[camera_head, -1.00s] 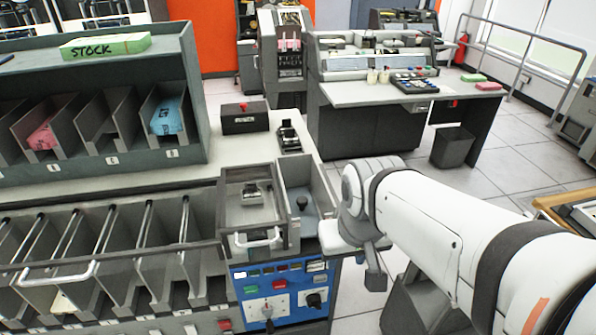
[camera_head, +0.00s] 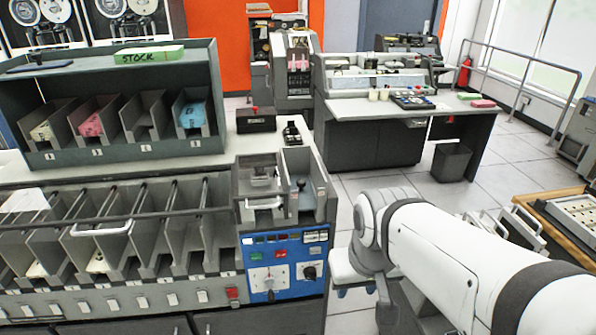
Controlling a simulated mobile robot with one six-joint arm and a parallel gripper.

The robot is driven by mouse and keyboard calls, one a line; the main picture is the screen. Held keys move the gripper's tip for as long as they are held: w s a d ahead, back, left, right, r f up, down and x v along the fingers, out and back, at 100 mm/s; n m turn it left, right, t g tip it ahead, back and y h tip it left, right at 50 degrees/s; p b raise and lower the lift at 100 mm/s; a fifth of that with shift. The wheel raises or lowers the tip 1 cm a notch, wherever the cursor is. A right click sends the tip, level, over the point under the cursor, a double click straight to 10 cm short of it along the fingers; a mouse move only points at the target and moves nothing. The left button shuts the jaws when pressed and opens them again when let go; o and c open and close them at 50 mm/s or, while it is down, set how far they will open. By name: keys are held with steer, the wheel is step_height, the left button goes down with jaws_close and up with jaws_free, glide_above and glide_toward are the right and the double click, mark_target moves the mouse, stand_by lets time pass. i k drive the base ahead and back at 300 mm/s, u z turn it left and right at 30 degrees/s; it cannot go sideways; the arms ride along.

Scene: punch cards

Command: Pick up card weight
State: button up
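A small dark-knobbed piece (camera_head: 300,185), which looks like the card weight, sits in the right-hand bay of the grey hopper unit (camera_head: 241,190) on top of the sorting machine. It is small and I cannot be sure of it. A small metallic piece (camera_head: 261,176) is in the left bay. My white arm comes in from the lower right. Its end, with my gripper (camera_head: 356,288), points down to the right of the machine, apart from the hopper. The fingers are mostly hidden by the arm, so I cannot tell whether they are open or shut.
A control panel (camera_head: 283,262) is on the machine front below the hopper. Card pockets with rods (camera_head: 150,215) run left. A stock rack (camera_head: 130,148) holds coloured cards. A black box (camera_head: 256,122) and a black device (camera_head: 291,133) stand behind. Open floor (camera_head: 410,180) lies right.

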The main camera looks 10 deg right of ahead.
mark_target(307, 201)
steer(key=u, duration=0.15)
steer(key=i, duration=0.9)
steer(key=z, duration=0.05)
